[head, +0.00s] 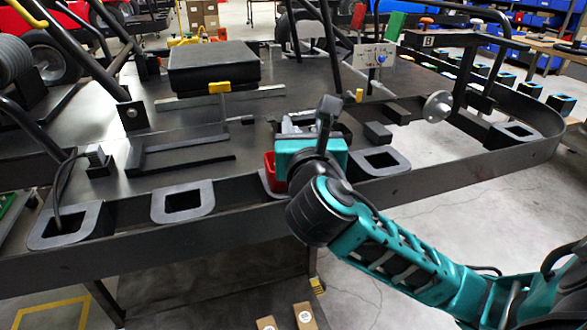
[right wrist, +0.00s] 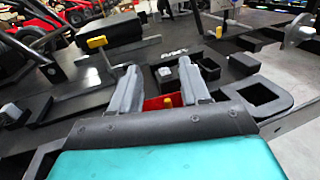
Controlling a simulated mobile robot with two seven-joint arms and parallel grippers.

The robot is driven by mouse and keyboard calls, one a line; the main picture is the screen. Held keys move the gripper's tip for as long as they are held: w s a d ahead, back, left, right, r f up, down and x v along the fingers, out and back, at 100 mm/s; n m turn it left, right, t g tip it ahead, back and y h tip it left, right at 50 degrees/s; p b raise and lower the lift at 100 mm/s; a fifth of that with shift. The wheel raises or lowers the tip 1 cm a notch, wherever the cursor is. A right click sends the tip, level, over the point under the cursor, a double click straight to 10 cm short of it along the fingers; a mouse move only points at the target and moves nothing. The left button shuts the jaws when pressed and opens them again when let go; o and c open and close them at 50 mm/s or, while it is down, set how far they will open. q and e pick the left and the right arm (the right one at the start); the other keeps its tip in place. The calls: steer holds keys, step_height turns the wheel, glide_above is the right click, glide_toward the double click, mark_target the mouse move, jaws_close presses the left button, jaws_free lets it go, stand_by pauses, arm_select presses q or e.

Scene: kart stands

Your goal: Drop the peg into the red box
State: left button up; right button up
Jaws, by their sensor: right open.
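The red box (right wrist: 152,104) shows between my right gripper's fingers in the right wrist view. In the head view, a red side of the box (head: 270,166) shows left of the teal gripper body, which hides the rest. A yellow-topped peg (right wrist: 168,101) shows at the red box, between the fingers; it appears to be inside, though its lower part is hidden. My right gripper (right wrist: 158,76) is open, with its two grey fingers apart and nothing held between them. It also shows in the head view (head: 298,124), above the frame's front rail. My left gripper is not in view.
Black square holders (head: 183,203) line the front rail, another (head: 382,161) just right of my gripper. A black raised block (head: 213,66) with a yellow-topped piece (head: 219,88) stands behind left. A round metal hub (head: 437,106) and upright bars stand to the right.

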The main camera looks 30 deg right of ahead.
arm_select(q)
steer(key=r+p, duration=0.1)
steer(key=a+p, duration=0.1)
steer(key=p, duration=0.1)
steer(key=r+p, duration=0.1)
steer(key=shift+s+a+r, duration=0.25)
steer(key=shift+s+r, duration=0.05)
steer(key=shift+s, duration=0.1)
arm_select(e)
steer(key=v, duration=0.9)
steer(key=shift+s, duration=0.2)
steer(key=shift+a, duration=0.1)
